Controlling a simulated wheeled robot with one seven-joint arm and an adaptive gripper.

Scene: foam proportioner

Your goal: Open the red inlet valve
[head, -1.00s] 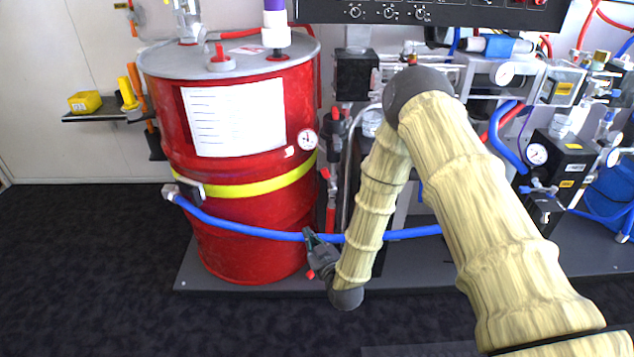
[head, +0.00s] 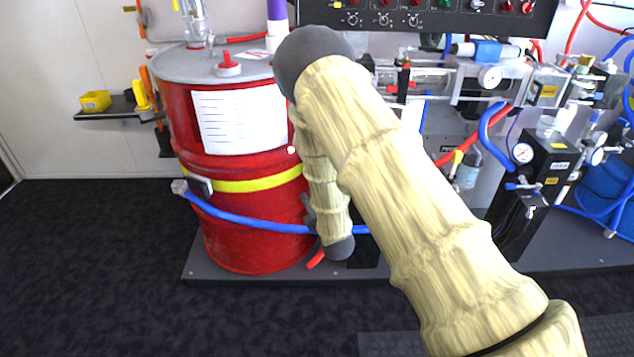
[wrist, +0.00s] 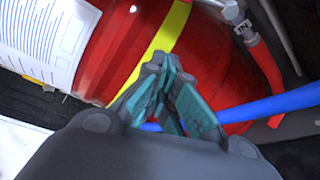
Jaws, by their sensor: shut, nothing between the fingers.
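In the wrist view, a grey fitting with a white tag reading "IN" (wrist: 233,12) is at the top right, with a red hose or sleeve (wrist: 264,66) below it. I cannot make out a red valve handle there. My gripper (wrist: 168,72) is shut and empty in front of the red drum (wrist: 205,58), apart from the tagged fitting, which lies beyond it to the upper right. In the head view, my gripper (head: 309,212) shows only as a dark edge beside the drum. My arm hides the pipework just right of the drum.
The red drum (head: 240,245) with a yellow band stands on a grey base plate (head: 215,272). A blue hose (head: 245,224) runs across its front. Gauges and black blocks (head: 545,170) crowd the right. The dark floor at the left is clear.

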